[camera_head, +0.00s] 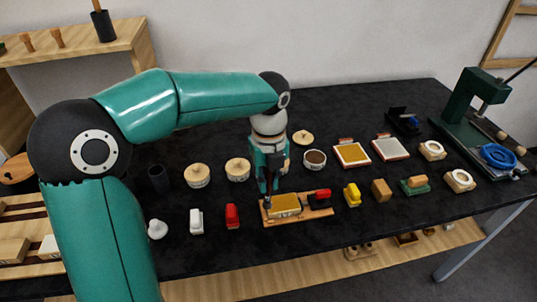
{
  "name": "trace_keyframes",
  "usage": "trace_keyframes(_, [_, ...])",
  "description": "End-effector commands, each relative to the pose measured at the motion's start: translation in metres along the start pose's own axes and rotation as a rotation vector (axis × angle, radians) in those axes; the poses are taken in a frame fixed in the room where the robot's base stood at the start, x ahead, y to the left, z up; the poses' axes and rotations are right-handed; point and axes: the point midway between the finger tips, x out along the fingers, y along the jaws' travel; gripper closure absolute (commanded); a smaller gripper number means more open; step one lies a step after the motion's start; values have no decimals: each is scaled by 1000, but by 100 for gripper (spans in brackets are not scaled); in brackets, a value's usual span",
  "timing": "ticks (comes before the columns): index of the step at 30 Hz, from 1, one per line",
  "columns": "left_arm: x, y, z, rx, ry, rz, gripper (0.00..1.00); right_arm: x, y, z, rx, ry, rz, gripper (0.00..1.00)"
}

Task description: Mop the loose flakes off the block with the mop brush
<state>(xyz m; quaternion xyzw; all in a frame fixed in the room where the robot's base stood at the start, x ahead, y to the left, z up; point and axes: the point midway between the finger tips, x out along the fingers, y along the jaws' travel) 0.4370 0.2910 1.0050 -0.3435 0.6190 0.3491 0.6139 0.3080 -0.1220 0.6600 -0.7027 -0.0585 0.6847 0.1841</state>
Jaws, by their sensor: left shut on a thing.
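My left gripper (268,186) points down over the table's middle, at the left back of a small wooden tray (298,220). It is shut on a slim dark thing, likely the mop brush (268,200), whose lower end reaches down near the block; whether it touches cannot be told. The block (285,204) is golden on top and lies in the tray. Loose flakes are too small to make out. A red item with a dark part (320,196) sits at the tray's right end. My right gripper is not in view.
Lidded round pots (197,175) and an open pot (314,159) stand behind. White (196,220), red (232,215) and yellow (352,194) small items line the front. Two framed plates (351,154) lie right of centre. A green press (478,105) stands at the far right.

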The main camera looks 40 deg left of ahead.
Motion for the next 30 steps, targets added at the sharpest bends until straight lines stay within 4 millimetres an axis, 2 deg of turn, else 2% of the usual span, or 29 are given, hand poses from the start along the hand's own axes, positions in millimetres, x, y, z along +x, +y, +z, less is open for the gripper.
trace_keyframes(1, [-19,-3,-1,5,-3,-7,100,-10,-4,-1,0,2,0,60])
trace_keyframes(18, [-68,-10,-5,23,-2,-4,100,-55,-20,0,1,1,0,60])
trace_keyframes(30, [-72,-10,-5,23,-2,-4,100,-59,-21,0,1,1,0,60])
